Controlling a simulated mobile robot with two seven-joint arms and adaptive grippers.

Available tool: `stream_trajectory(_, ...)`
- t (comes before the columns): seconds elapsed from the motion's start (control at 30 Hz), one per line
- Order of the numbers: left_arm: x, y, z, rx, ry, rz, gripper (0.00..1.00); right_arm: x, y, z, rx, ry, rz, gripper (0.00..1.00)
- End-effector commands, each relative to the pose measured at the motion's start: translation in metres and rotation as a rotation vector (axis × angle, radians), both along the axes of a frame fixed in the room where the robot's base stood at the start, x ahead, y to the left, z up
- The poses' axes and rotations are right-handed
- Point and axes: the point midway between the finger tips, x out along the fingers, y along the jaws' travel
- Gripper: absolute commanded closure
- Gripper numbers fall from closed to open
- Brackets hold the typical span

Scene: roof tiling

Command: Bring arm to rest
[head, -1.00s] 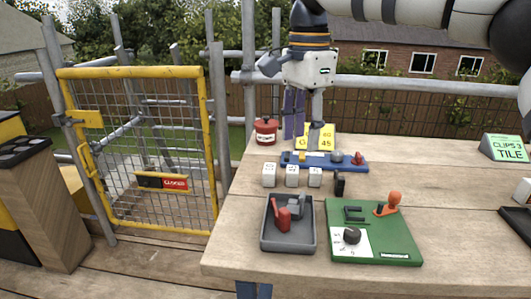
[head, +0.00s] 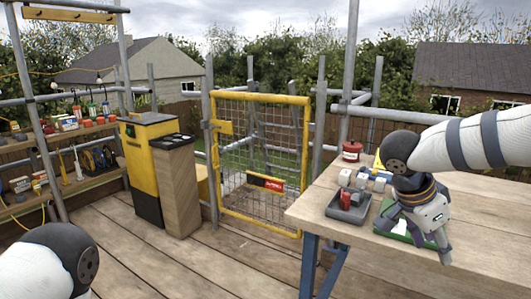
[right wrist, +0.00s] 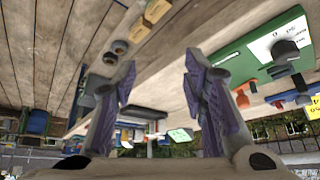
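My right gripper (head: 418,238) hangs at the front right of the wooden worktable (head: 480,196), in front of the green board (head: 398,224) and partly hiding it. In the right wrist view its two fingers (right wrist: 157,75) stand well apart with nothing between them. My right arm reaches in from the right edge of the head view. Of my left arm, only a rounded white and dark link shows at the lower left; its gripper is out of view.
On the table are a grey tray (head: 348,207) with a red-handled item, white blocks (head: 345,177) and a red tin (head: 352,151). A yellow mesh gate (head: 262,150), a yellow and black cabinet (head: 147,165) and laden shelves (head: 75,135) stand leftward. Deck boards (head: 215,265) are clear.

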Motion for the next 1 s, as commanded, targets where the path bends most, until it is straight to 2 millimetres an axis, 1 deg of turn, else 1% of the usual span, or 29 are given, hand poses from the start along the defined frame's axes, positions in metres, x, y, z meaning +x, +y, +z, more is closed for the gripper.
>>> stream_trajectory(0.03, 0.0, 0.0, -0.001, 0.0, 0.0, 0.0, 0.6, -0.003, -0.005, -0.047, -0.129, 0.01, 0.106, 0.6)
stream_trajectory(0.07, 0.001, 0.0, -0.002, 0.0, 0.0, 0.0, 0.6, -0.003, -0.006, -0.072, -0.194, -0.002, 0.191, 0.6)
stream_trajectory(0.1, 0.001, 0.0, -0.002, 0.0, -0.001, 0.0, 0.6, -0.008, -0.003, -0.107, -0.255, -0.01, 0.326, 0.6)
stream_trajectory(0.17, 0.0, 0.0, -0.002, 0.0, 0.0, 0.0, 0.6, -0.025, 0.011, -0.158, -0.278, -0.006, 0.538, 0.6)
stream_trajectory(0.2, 0.0, 0.0, -0.001, 0.0, 0.001, 0.0, 0.6, -0.044, 0.024, -0.189, -0.257, 0.013, 0.669, 0.6)
stream_trajectory(0.27, 0.0, 0.0, -0.001, 0.0, 0.002, 0.0, 0.6, -0.081, 0.042, -0.23, -0.189, 0.059, 0.842, 0.6)
stream_trajectory(0.3, 0.0, 0.0, -0.001, 0.0, 0.002, 0.0, 0.6, -0.111, 0.054, -0.253, -0.128, 0.1, 0.94, 0.6)
stream_trajectory(0.37, 0.0, 0.0, -0.001, 0.0, 0.002, 0.0, 0.6, -0.162, 0.068, -0.281, -0.02, 0.174, 1.064, 0.6)
stream_trajectory(0.4, 0.0, 0.0, -0.001, 0.0, 0.001, 0.0, 0.6, -0.198, 0.076, -0.294, 0.058, 0.231, 1.133, 0.6)
stream_trajectory(0.47, 0.0, 0.0, -0.001, 0.0, 0.001, 0.0, 0.6, -0.251, 0.085, -0.306, 0.173, 0.318, 1.211, 0.6)
stream_trajectory(0.5, 0.0, 0.0, -0.001, 0.0, 0.001, 0.0, 0.6, -0.283, 0.089, -0.309, 0.245, 0.374, 1.251, 0.6)
stream_trajectory(0.6, 0.0, 0.0, -0.001, 0.0, 0.0, 0.0, 0.6, -0.347, 0.093, -0.307, 0.389, 0.493, 1.31, 0.6)
stream_trajectory(0.7, 0.0, 0.0, -0.001, 0.0, 0.001, 0.0, 0.6, -0.383, 0.094, -0.301, 0.473, 0.564, 1.333, 0.6)
stream_trajectory(0.8, 0.0, 0.0, -0.001, 0.0, 0.001, 0.0, 0.6, -0.396, 0.095, -0.299, 0.504, 0.588, 1.339, 0.6)
stream_trajectory(1.0, 0.0, 0.0, -0.001, 0.0, 0.001, 0.0, 0.6, -0.395, 0.095, -0.299, 0.504, 0.586, 1.34, 0.6)
